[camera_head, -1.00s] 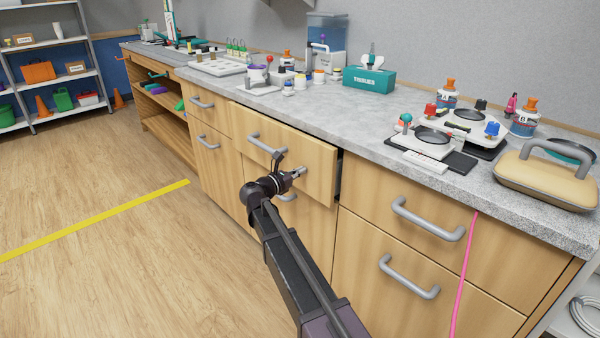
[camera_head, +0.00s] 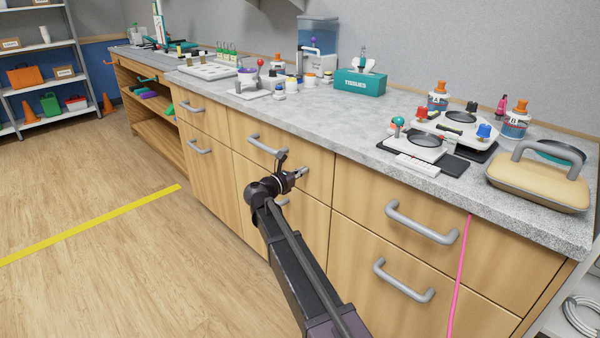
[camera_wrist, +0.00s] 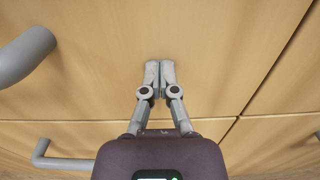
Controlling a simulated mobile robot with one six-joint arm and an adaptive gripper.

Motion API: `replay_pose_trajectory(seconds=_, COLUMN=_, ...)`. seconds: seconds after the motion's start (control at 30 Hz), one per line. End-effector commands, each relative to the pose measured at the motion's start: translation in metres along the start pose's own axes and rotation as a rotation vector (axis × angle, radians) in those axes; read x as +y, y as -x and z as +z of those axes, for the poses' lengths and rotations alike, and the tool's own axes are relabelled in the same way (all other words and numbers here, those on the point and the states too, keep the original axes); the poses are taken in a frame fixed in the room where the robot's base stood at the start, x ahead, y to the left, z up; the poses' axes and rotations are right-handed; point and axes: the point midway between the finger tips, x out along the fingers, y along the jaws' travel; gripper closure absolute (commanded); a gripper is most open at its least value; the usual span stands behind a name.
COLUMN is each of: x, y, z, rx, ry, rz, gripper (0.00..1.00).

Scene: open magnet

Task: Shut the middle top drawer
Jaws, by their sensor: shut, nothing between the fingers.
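The middle top drawer (camera_head: 315,170) has a light wood front and a grey bar handle (camera_head: 267,146). In the head view its front lies flush with the fronts beside it, and no gap shows at its right edge. In the wrist view the drawer front (camera_wrist: 215,65) fills most of the picture, with part of the handle (camera_wrist: 25,55) at the left. My gripper (camera_head: 303,172) is shut and empty, its tips at the drawer front, right of the handle. In the wrist view the two fingers (camera_wrist: 160,66) lie together against or very near the wood; contact cannot be told for certain.
The grey worktop (camera_head: 350,115) above holds a tissue box (camera_head: 360,82), bottles and stirrer-like devices. A drawer handle (camera_head: 422,222) juts out at the right, and a pink cord (camera_head: 460,270) hangs there. The floor (camera_head: 100,280) at the left is clear, with a yellow line.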

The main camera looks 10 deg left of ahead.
Motion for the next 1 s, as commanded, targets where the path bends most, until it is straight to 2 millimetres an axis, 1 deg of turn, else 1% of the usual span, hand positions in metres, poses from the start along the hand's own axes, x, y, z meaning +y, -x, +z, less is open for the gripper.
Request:
replay_pose_trajectory(seconds=0.03, x=-0.001, y=-0.006, z=0.002, rx=-0.007, ry=0.004, rz=-0.008, gripper=1.00)
replay_pose_trajectory(seconds=0.13, x=0.000, y=-0.003, z=0.002, rx=-0.007, ry=0.004, rz=-0.008, gripper=1.00)
replay_pose_trajectory(seconds=0.37, x=0.003, y=0.019, z=0.001, rx=-0.005, ry=0.002, rz=-0.004, gripper=1.00)
replay_pose_trajectory(seconds=0.47, x=0.005, y=0.032, z=0.001, rx=-0.004, ry=0.001, rz=-0.002, gripper=1.00)
replay_pose_trajectory(seconds=0.6, x=0.005, y=0.059, z=0.001, rx=-0.003, ry=0.001, rz=0.001, gripper=1.00)
replay_pose_trajectory(seconds=0.8, x=0.004, y=0.092, z=0.000, rx=-0.002, ry=0.001, rz=0.000, gripper=1.00)
replay_pose_trajectory(seconds=1.0, x=0.004, y=0.117, z=0.000, rx=-0.002, ry=0.001, rz=-0.003, gripper=1.00)
